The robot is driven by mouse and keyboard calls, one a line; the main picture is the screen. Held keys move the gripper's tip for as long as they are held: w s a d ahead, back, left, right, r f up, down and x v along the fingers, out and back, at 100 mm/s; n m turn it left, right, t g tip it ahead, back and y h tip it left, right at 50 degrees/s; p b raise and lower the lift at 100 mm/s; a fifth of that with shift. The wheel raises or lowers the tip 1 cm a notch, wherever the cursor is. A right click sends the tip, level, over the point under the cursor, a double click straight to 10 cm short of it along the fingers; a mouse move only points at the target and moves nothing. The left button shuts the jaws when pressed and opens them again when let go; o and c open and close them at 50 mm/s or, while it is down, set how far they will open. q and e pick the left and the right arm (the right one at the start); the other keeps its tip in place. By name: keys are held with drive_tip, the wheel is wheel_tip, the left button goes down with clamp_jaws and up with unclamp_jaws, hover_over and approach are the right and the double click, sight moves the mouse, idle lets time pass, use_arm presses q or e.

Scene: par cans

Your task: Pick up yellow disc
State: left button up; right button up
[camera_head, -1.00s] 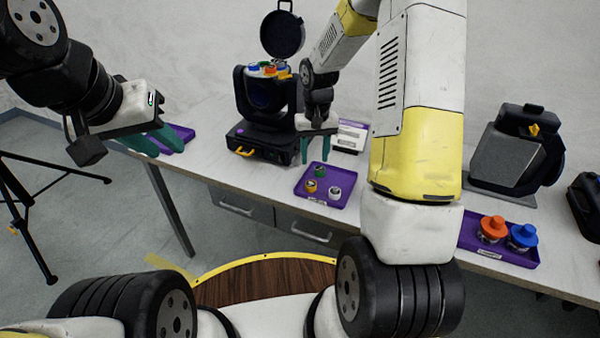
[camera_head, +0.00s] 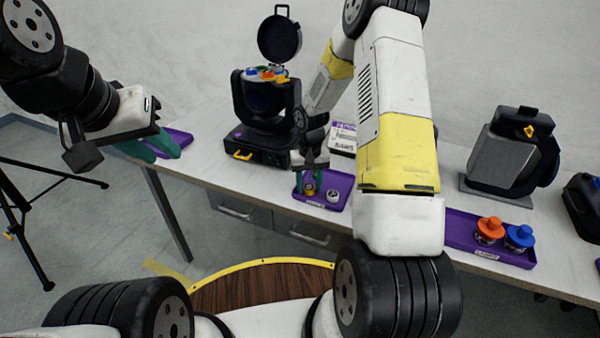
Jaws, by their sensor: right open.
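The yellow disc (camera_head: 309,190) sits on a small purple tray (camera_head: 339,182) near the table's front edge, beside a white disc (camera_head: 333,196). My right gripper (camera_head: 309,184) is open, its green fingers pointing down with one on each side of the yellow disc. Whether they touch it cannot be told. The green disc seen on this tray earlier is hidden behind the gripper. My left gripper (camera_head: 152,151) is open and empty at the left, in front of another purple tray (camera_head: 178,139).
A black moving-head light (camera_head: 262,105) with coloured discs on top stands behind the tray. A white label box (camera_head: 342,138) is close to the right arm. At the right are a purple tray (camera_head: 462,235) with orange and blue capped items, and a grey par can (camera_head: 500,158).

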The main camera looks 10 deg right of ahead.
sight(309, 188)
drive_tip(key=shift+c, duration=0.3)
clamp_jaws()
drive_tip(key=shift+r, duration=0.5)
drive_tip(key=r, duration=0.2)
drive_tip(key=shift+s+a+r, duration=0.1)
drive_tip(key=shift+s+r, duration=0.25)
drive_tip(key=shift+r, duration=0.05)
drive_tip(key=s+a, duration=0.1)
drive_tip(key=s, duration=0.6)
drive_tip(key=s+a+r, duration=0.1)
drive_tip(key=s+a, duration=0.1)
drive_tip(key=s, duration=0.6)
drive_tip(key=shift+a, duration=0.25)
